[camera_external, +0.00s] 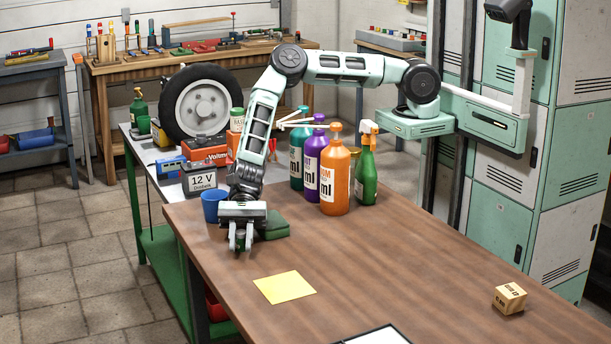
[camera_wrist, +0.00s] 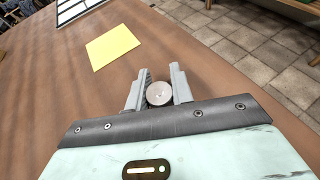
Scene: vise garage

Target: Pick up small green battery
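My gripper (camera_external: 240,240) points down at the near left part of the wooden table, its fingertips low over or at the table top. In the wrist view a round, grey, flat end (camera_wrist: 159,93), which may be the top of the battery, lies between my gripper's two grey fingers (camera_wrist: 160,78). Both fingers are very close to its sides; I cannot tell whether they touch it. No green side of it shows.
The blue cup (camera_external: 213,206) and a dark green object (camera_external: 276,226) stand close to my gripper. Several bottles, including an orange one (camera_external: 335,178), are behind. A yellow sheet (camera_external: 285,287) lies flat in front; a wooden cube (camera_external: 510,298) is at the right. The middle is clear.

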